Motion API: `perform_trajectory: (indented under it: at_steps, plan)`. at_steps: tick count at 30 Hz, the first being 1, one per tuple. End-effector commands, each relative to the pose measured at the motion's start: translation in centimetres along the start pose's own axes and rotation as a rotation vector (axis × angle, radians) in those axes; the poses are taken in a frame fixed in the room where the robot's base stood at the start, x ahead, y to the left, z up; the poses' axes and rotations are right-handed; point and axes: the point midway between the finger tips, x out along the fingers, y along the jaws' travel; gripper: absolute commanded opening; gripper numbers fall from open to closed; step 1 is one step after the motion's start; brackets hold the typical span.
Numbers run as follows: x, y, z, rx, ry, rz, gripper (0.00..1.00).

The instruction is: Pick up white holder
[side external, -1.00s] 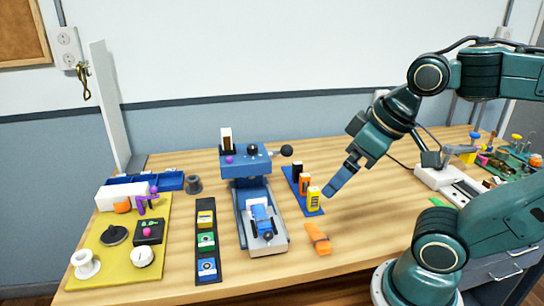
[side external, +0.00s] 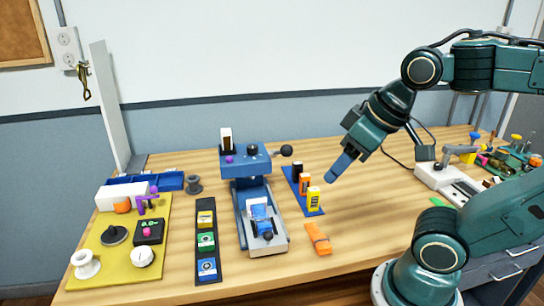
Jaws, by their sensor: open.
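A small upright white piece with a dark face (side external: 227,137) stands on top of the blue press at the back middle; it looks most like the white holder, though I cannot be sure. My gripper (side external: 335,172) hangs in the air to the right of the press, blue fingers pointing down and left. It holds nothing that I can see and is well apart from the white piece. The fingers overlap edge-on, so the gap between them is hidden.
Black, orange and yellow holders (side external: 314,199) stand on a blue strip between my gripper and the press (side external: 248,165). An orange piece (side external: 318,239) lies in front. A yellow mat (side external: 113,263) with several parts is at left.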

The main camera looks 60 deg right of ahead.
Motion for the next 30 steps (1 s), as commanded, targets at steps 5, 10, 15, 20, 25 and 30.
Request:
perform_trajectory:
  at_steps: [5, 10, 15, 20, 25, 30]
  plan:
    - [-0.3, 0.7, -3.1, 0.047, -0.002, 0.027, 0.53]
    - [-0.3, 1.8, -7.4, 0.120, -0.004, 0.067, 0.53]
    - [0.2, 2.8, -11.9, 0.197, -0.004, 0.110, 0.53]
    - [1.1, 3.8, -16.0, 0.269, -0.002, 0.150, 0.53]
    - [2.6, 4.8, -20.1, 0.347, 0.001, 0.193, 0.53]
    - [4.5, 5.7, -23.8, 0.424, 0.005, 0.236, 0.53]
